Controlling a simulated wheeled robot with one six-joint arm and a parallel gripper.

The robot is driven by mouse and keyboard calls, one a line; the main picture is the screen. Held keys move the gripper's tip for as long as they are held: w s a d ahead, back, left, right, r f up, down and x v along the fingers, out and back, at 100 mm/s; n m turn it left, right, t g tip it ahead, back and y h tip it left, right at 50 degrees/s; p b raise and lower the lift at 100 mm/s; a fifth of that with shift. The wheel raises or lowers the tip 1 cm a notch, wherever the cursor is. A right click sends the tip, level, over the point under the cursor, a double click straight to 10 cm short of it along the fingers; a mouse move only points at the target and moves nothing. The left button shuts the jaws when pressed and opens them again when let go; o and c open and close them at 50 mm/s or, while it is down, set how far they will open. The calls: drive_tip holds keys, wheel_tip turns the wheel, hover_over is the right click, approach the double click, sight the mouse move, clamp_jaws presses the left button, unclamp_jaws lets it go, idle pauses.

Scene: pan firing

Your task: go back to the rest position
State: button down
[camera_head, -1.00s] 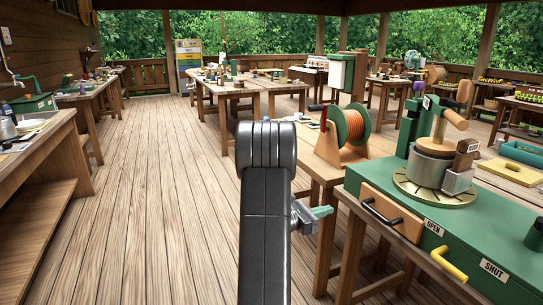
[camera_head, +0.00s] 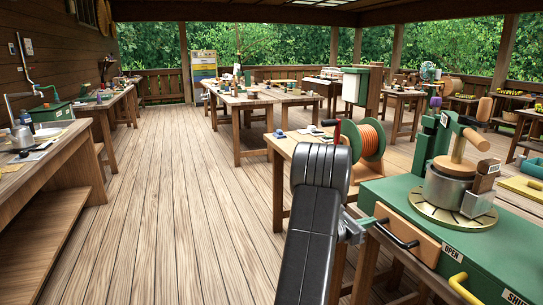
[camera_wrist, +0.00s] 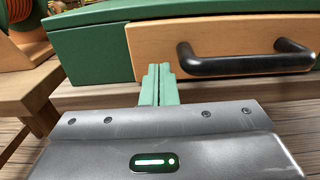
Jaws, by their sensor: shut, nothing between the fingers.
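My gripper (camera_head: 365,228) shows partly behind my dark arm in the head view, in front of the green bench unit's wooden drawer front (camera_head: 407,236). In the wrist view its two green fingers (camera_wrist: 159,85) are together, with nothing between them. They point at the left part of the drawer front (camera_wrist: 160,50), left of the black handle (camera_wrist: 245,58). I cannot tell how wide the gap to the drawer is. The drawer looks closed.
The green unit (camera_head: 450,215) carries a metal pot (camera_head: 450,187) under a press, and a yellow lever (camera_head: 463,290) by the OPEN and SHUT labels. An orange reel (camera_head: 371,139) stands on a table behind. A workbench (camera_head: 50,165) runs along the left. The plank floor (camera_head: 190,200) between is clear.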

drive_tip(key=v, duration=0.4)
drive_tip(key=shift+s+d+r, duration=0.1)
drive_tip(key=shift+s+r, duration=0.05)
drive_tip(key=shift+r, duration=0.05)
drive_tip(key=shift+d, duration=0.1)
drive_tip(key=b+x, duration=0.1)
drive_tip(key=x, duration=0.4)
drive_tip(key=v, duration=1.3)
drive_tip(key=x, duration=1.4)
drive_tip(key=p+v, duration=0.3)
drive_tip(key=v, duration=2.8)
drive_tip(key=shift+a, duration=0.4)
